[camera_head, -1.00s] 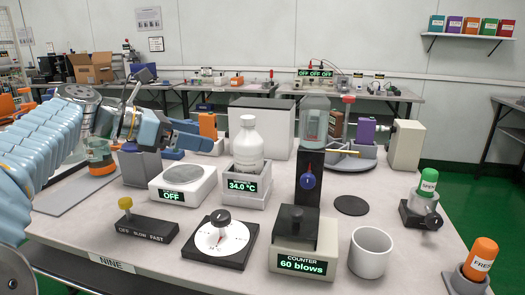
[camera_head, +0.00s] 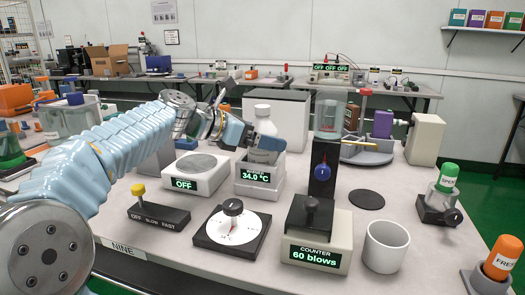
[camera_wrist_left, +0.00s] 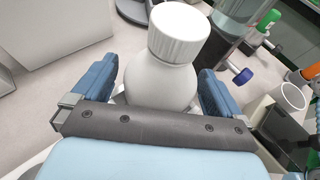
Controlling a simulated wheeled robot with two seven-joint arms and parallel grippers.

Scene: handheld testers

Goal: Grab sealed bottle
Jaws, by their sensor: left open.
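A white capped bottle (camera_head: 265,128) stands upright in a white block with a green 34.0 °C display (camera_head: 260,178), near the middle of the table. My left gripper (camera_head: 257,138) has come in from the left at the bottle. In the left wrist view the bottle (camera_wrist_left: 176,60) sits between the two blue fingers of the open gripper (camera_wrist_left: 160,88), one on each side with gaps. The lower part of the bottle is hidden by the gripper and the block. My right gripper is not in view.
Left of the block is a white hotplate reading OFF (camera_head: 197,172). A black post with a blue knob (camera_head: 321,172) stands close on the right. In front are a dial box (camera_head: 234,225), a blow counter (camera_head: 318,238) and a white cup (camera_head: 386,246).

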